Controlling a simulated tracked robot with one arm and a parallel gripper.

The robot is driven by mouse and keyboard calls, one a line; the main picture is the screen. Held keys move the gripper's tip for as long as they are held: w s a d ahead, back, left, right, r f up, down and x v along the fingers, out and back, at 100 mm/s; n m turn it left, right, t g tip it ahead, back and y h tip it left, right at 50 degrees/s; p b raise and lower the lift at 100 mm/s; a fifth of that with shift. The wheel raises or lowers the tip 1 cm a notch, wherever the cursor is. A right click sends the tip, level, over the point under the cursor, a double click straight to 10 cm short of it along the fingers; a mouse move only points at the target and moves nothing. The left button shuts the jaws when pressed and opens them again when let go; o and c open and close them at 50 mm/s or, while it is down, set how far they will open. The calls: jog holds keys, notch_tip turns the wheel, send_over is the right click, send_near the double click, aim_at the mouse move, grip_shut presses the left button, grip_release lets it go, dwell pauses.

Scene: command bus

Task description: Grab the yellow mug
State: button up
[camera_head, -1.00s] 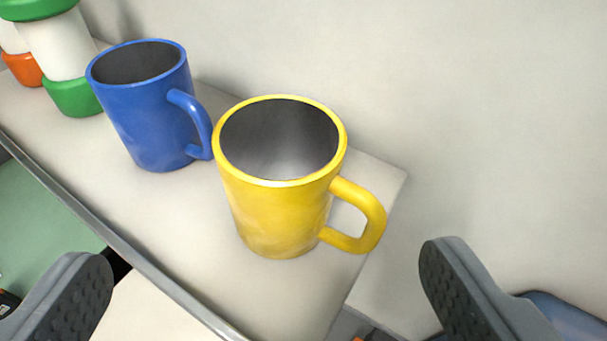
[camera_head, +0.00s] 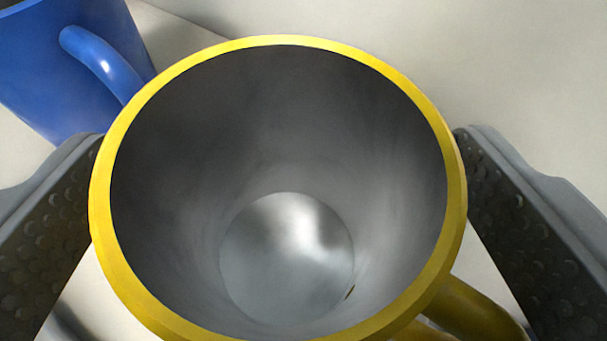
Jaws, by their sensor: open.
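The yellow mug (camera_head: 452,165) fills the middle of the view, upright, seen from above into its grey inside. Its handle points to the lower right and is partly cut off by the frame. My gripper (camera_head: 278,190) is open, with one dark, dimpled finger on each side of the mug. The left finger is right at the rim's left edge and the right finger is close to its right edge. I cannot tell whether either finger touches the mug. The mug's outer wall is mostly hidden below the rim.
A blue mug (camera_head: 40,70) stands close behind on the upper left, its handle (camera_head: 100,58) reaching toward the yellow rim and the left finger. A plain pale wall (camera_head: 500,50) is at the back right. Part of the pale shelf shows below the left finger.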

jog(key=shift+w+f, duration=0.15)
jog(key=shift+w, duration=0.1)
jog(key=shift+s, duration=0.1)
jog(key=c, duration=1.2)
